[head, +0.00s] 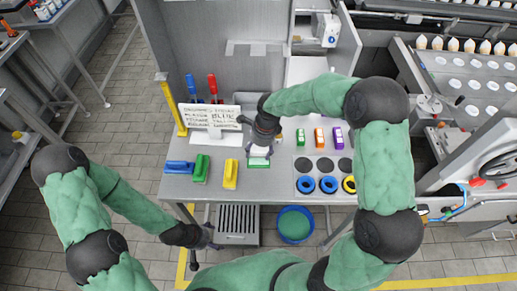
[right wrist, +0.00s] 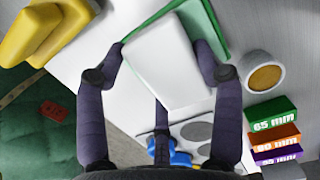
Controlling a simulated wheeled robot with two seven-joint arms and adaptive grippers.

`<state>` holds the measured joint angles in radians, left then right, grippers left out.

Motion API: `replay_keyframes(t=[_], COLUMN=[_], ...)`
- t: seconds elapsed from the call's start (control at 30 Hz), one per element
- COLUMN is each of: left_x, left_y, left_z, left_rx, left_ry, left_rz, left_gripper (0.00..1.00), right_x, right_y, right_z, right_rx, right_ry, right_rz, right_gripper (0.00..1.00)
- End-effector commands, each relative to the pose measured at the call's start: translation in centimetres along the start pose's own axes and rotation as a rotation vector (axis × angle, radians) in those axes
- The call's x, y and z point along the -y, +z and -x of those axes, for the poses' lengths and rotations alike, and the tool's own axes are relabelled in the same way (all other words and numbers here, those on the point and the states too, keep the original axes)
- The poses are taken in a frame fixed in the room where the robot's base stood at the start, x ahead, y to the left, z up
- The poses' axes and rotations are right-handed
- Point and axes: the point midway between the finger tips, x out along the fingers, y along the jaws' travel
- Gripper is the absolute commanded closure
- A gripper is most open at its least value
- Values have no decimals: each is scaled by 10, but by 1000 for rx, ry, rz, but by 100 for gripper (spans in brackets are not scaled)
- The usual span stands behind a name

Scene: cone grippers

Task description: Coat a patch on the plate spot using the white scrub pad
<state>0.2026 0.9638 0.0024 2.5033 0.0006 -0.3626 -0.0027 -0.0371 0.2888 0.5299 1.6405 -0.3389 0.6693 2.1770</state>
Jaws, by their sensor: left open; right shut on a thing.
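My right gripper (head: 262,150) is shut on the white scrub pad, which shows as a pale block between the fingers in the right wrist view (right wrist: 165,65). The pad is over a green-edged plate (right wrist: 215,25) on the table; the plate's green front edge shows in the head view (head: 258,162). The pad hides most of the plate, so I cannot tell whether they touch or see the spot's surface. My left gripper (head: 208,240) is open and empty, low in front of the table's front edge.
Blue (head: 178,167), green (head: 200,168) and yellow (head: 230,174) pads lie left of the plate. A lettered white sign (head: 210,117) stands behind them. Right are small boxes (head: 319,138), dark discs (head: 325,165) and rings (head: 328,184). A blue-rimmed bin (head: 294,224) stands on the floor.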

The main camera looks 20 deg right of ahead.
Motion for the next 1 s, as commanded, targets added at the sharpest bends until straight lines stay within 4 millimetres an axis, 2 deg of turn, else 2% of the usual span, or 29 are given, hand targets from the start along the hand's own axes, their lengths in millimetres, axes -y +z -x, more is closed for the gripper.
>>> replay_keyframes(t=[1.0], left_x=[2], left_y=[0], left_z=[-5], left_rx=[0], left_ry=[0], left_rz=[0], left_gripper=[19], right_x=[0], right_y=[-1], right_z=[-6], right_rx=[0], right_ry=[0], right_rz=[0], right_gripper=[59])
